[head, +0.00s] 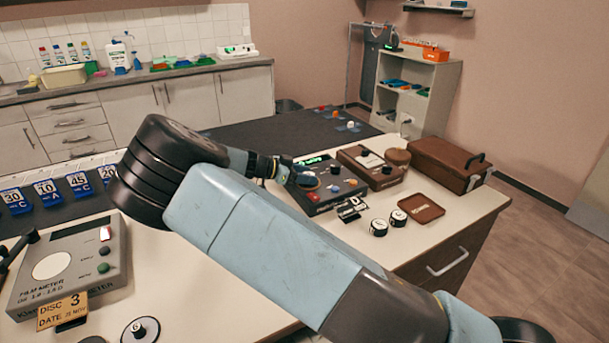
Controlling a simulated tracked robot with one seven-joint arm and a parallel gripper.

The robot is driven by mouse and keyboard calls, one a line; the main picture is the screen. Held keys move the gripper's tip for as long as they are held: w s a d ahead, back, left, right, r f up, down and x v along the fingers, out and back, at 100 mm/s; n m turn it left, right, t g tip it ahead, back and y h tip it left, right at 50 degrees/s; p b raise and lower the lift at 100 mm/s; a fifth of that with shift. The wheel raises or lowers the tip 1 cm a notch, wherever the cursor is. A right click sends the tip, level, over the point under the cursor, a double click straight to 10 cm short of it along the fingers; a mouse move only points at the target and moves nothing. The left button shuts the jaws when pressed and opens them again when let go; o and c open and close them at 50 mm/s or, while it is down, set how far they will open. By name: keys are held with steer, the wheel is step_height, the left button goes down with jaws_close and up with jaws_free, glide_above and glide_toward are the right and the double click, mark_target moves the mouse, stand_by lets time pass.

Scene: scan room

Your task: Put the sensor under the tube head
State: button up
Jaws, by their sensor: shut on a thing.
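My gripper (298,176) is at the end of my blue-grey arm, low over a dark control box (325,187) on the white counter. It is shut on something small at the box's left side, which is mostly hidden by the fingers. I cannot make out the sensor for certain.
A brown box (370,166), brown case (448,163), brown tray (421,208) and black-and-white knobs (378,227) lie right of the control box. A film meter (70,264) and numbered blue tags (47,191) are at left. A dark mat (290,128) lies behind, mostly clear.

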steer(key=o, duration=1.1)
steer(key=v, duration=0.9)
steer(key=s+v, duration=0.1)
steer(key=v, duration=0.3)
steer(key=shift+s+a+f, duration=0.1)
steer(key=shift+a+f, duration=0.05)
